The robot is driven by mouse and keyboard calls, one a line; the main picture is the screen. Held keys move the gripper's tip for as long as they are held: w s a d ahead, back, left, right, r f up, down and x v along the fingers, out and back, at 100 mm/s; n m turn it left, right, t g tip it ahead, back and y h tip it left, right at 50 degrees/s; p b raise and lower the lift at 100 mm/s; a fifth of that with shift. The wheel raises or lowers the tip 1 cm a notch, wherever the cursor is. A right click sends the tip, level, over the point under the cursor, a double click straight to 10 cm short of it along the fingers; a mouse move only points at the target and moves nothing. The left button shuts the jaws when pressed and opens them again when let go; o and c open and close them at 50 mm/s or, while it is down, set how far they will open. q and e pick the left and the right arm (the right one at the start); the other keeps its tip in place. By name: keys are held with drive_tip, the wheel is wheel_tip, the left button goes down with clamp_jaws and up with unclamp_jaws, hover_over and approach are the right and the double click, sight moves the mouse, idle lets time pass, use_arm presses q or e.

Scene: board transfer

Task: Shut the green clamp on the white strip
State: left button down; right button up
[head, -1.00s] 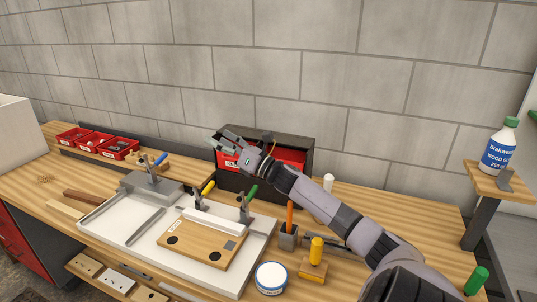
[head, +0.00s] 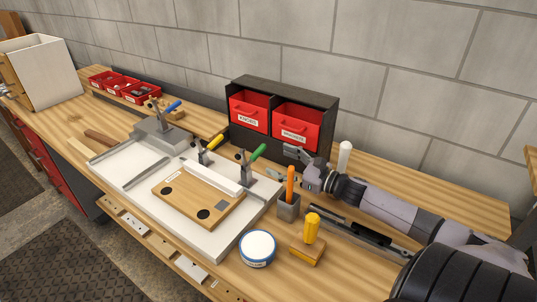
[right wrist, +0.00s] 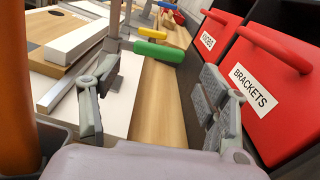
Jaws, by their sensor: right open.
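The green clamp (head: 247,172) stands at the right end of the white strip (head: 212,179), its green handle tilted up to the right. The strip lies along the back edge of a wooden board (head: 187,204) with dark round spots. In the right wrist view, the green handle (right wrist: 157,51) shows beyond and between my fingers, and the strip (right wrist: 75,42) is at upper left. My right gripper (head: 281,162) is open and empty, just right of the green handle and apart from it. Whether the clamp presses on the strip is unclear. My left gripper is out of view.
A black cabinet with red drawers (head: 297,127) stands close behind my right gripper. A grey holder with an orange handle (head: 289,207) is just in front. A yellow-handled clamp (head: 203,157) is to the left. A round white tin (head: 257,249) and yellow-handled tool (head: 308,245) stand nearer.

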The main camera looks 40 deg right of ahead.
sight(261, 153)
drive_tip(key=x, duration=0.4)
drive_tip(key=shift+a+r, duration=0.1)
drive_tip(key=shift+r, duration=0.15)
drive_tip(key=shift+w+a+f+p, duration=0.1)
drive_tip(key=shift+w+p, duration=0.25)
drive_tip(key=shift+w, duration=0.3)
drive_tip(key=shift+w+a, duration=0.2)
drive_tip(key=shift+w, duration=0.2)
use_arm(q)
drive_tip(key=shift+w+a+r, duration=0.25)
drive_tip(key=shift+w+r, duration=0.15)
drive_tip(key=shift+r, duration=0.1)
use_arm(e)
drive_tip(key=shift+f, duration=0.1)
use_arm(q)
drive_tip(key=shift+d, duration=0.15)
use_arm(e)
drive_tip(key=shift+c, duration=0.4)
